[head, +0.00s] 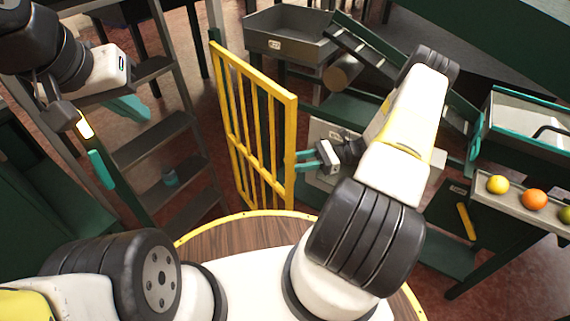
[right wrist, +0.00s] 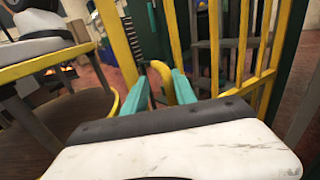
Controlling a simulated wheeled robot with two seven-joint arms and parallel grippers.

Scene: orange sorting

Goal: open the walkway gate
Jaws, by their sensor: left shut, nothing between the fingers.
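The yellow barred gate (head: 263,87) stands upright in the middle of the head view; its bars also fill the upper part of the right wrist view (right wrist: 259,62). My right gripper (head: 305,161) is at the gate's right-hand post. In the right wrist view its two teal fingers (right wrist: 160,91) stand apart, with a curved yellow piece (right wrist: 161,72) between and just beyond them. I cannot tell whether they touch it. My left gripper (head: 127,107) is shut and empty at upper left, well away from the gate.
Dark steps (head: 152,143) with rails rise left of the gate. A grey bin (head: 290,37) stands behind it. A tray (head: 515,203) with several fruits is at right. A round yellow-rimmed wooden top (head: 225,235) lies in front.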

